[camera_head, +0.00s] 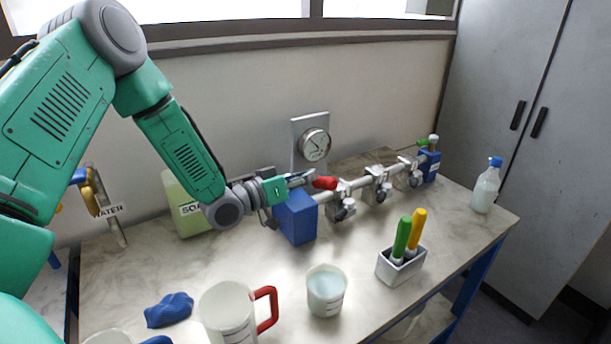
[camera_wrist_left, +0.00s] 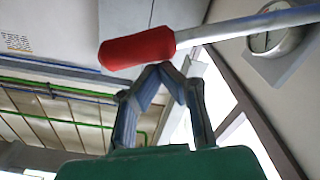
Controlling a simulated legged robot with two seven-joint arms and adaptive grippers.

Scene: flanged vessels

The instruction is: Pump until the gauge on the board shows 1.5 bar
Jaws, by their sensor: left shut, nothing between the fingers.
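The round gauge (camera_head: 315,145) is on a pale board (camera_head: 299,128) against the back wall. Its needle is too small to read. The gauge also shows at the upper right of the left wrist view (camera_wrist_left: 272,41). A blue block (camera_head: 296,218) stands on the bench below it. A red grip (camera_head: 325,183) shows just above the block; in the left wrist view the red grip (camera_wrist_left: 138,48) sits on the end of a grey bar (camera_wrist_left: 250,25). My left gripper (camera_head: 309,178) is shut and empty, its fingertips right by the red grip. I cannot tell whether they touch.
A pipe with several valves (camera_head: 377,187) runs right to another blue block (camera_head: 429,165). In front are a beaker (camera_head: 326,291), a red-handled jug (camera_head: 228,312), a box with two handled tools (camera_head: 400,268) and a blue cloth (camera_head: 169,310). A bottle (camera_head: 485,188) stands far right.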

